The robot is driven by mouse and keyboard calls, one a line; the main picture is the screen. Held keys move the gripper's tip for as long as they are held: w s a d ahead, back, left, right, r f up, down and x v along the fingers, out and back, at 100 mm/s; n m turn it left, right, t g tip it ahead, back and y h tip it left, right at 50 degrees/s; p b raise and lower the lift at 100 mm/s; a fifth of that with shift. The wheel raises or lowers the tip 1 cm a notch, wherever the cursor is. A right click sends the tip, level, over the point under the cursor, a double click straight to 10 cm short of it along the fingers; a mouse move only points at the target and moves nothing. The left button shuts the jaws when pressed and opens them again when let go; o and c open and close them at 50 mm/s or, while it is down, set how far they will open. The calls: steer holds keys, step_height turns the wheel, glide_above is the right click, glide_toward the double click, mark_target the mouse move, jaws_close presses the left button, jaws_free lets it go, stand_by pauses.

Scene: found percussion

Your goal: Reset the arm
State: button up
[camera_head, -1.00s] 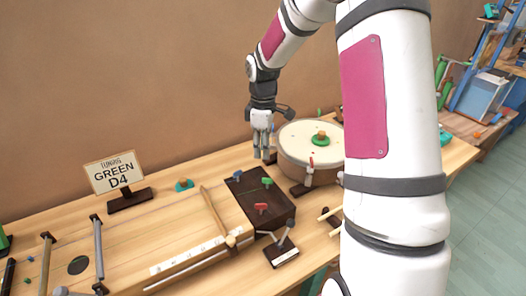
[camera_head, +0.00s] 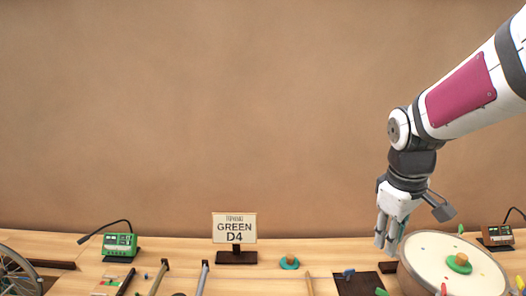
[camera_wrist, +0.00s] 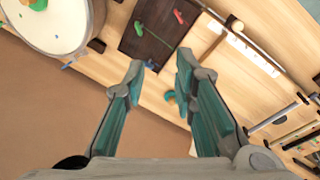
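My gripper (camera_head: 387,240) hangs at the right of the head view, pointing down, just left of and beside the drum (camera_head: 455,268). In the wrist view my gripper (camera_wrist: 159,75) shows its two teal-lined fingers apart, with nothing between them. My arm is bent and comes in from the upper right of the head view. The drum has a cream head with a green disc and knob (camera_head: 459,263) on it. The drum also shows at the upper left of the wrist view (camera_wrist: 55,25).
A dark block with coloured pegs (camera_wrist: 155,30) lies on the bench below the gripper. A "GREEN D4" sign (camera_head: 234,228), a green box (camera_head: 120,245) and a teal ring piece (camera_head: 289,262) stand further left. A wheel (camera_head: 18,272) is at the far left. The wall above the bench is bare.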

steer(key=s+a+r+m+t, duration=0.1)
steer(key=s+a+r+m, duration=0.2)
steer(key=s, duration=0.6)
steer(key=s+a+r+m+t+y, duration=0.1)
steer(key=s+a+r+m+t, duration=0.1)
steer(key=s, duration=0.7)
steer(key=shift+s+a+r+m, duration=0.25)
steer(key=shift+a+r+m, duration=0.2)
steer(key=shift+a, duration=0.55)
stand_by(0.5)
